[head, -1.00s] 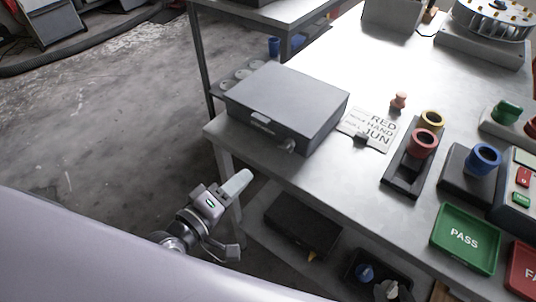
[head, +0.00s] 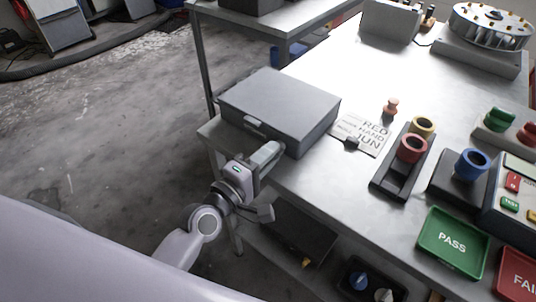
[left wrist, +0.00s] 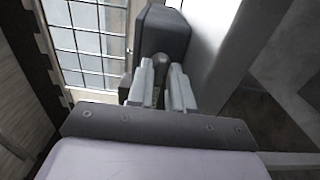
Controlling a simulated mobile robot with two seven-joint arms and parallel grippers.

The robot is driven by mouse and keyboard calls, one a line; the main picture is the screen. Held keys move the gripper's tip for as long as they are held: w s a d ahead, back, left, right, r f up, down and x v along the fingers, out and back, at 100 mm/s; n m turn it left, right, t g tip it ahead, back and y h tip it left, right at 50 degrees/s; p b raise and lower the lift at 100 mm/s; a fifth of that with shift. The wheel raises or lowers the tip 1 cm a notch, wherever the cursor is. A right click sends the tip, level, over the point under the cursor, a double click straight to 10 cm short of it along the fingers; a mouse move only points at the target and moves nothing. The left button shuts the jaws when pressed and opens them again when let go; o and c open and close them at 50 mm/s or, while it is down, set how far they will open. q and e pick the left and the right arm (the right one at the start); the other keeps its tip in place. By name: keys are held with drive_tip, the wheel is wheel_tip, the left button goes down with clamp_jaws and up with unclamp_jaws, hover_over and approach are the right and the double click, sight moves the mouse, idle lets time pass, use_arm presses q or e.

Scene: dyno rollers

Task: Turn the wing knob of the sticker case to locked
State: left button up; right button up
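The sticker case (head: 280,103) is a flat grey box near the left end of the table, its lid down. A latch shows on its front. Its wing knob is hidden behind my left gripper in the head view. My left gripper (head: 267,155) is at the right part of the case's front, with its fingers pointing at it. In the left wrist view the two fingers (left wrist: 161,82) stand apart in front of the dark end of the case (left wrist: 165,35). Something greyish shows between the tips; I cannot tell whether they touch the knob. My right gripper is not in view.
A printed card (head: 361,134) lies right of the case. Farther right are a black holder (head: 391,182) with red and yellow rings, a blue ring (head: 472,163) and a green PASS tray (head: 453,243). A lower shelf with dark bins (head: 303,235) is under the table.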

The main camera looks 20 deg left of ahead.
use_arm(q)
drive_tip(key=c, duration=0.4)
clamp_jaws()
